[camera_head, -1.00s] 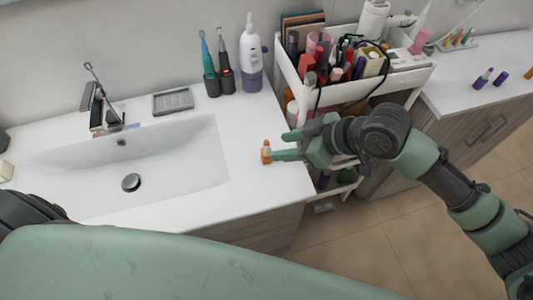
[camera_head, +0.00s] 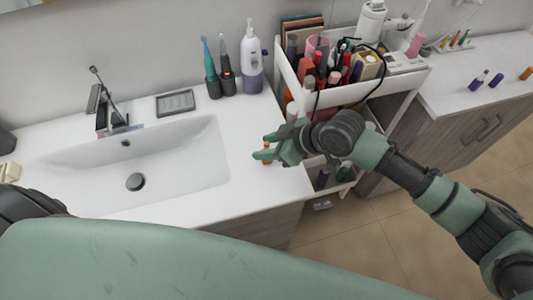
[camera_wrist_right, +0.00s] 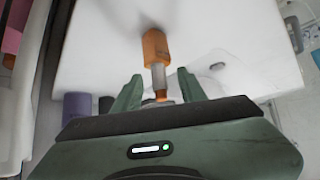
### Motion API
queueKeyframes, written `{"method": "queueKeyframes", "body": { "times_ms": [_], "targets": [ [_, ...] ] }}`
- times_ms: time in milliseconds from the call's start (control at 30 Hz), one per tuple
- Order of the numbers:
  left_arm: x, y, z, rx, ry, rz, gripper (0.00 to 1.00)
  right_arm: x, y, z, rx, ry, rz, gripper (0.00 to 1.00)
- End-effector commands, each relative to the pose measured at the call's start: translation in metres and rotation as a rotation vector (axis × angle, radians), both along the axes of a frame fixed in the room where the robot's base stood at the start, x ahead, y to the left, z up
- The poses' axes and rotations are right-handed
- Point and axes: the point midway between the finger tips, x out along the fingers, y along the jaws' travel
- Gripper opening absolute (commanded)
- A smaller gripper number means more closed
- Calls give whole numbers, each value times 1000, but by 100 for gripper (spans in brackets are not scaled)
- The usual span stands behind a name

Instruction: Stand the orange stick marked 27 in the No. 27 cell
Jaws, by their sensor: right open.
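An orange stick (camera_head: 267,160) stands on the white counter right of the sink, partly hidden by my right gripper (camera_head: 265,148). The right wrist view shows the stick (camera_wrist_right: 156,48) with an orange body, a silver band and a small orange end. My right gripper (camera_wrist_right: 160,79) is open, one finger on each side of the silver part, with visible gaps. No number is readable on the stick. A small white rack (camera_head: 449,49) with several coloured sticks is on the far right counter; its cell marks are too small to read. My left gripper is not in view.
A white cart (camera_head: 290,75) crowded with cosmetics and a dark cable stands right behind my right arm. Purple tubes (camera_head: 479,80) and an orange tube (camera_head: 526,73) are on the right counter. The sink (camera_head: 180,150) lies left of the stick.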

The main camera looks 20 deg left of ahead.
Motion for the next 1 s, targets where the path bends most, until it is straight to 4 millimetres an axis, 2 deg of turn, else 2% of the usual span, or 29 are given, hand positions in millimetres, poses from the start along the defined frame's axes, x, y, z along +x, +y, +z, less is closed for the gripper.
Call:
{"method": "queueKeyframes", "body": {
  "times_ms": [33,67,100,200,667,867,1000],
  "targets": [
    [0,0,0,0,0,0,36,0,0,0,0,0,0,41],
    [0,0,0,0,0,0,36,0,0,0,0,0,0,36],
    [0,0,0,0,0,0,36,0,0,0,0,0,0,25],
    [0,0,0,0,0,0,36,0,0,0,0,1,-1,0],
    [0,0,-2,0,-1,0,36,0,0,5,1,0,0,0],
    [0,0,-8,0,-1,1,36,0,0,29,3,-3,1,0],
    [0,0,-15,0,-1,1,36,1,0,62,4,-8,2,0]
  ]
}}
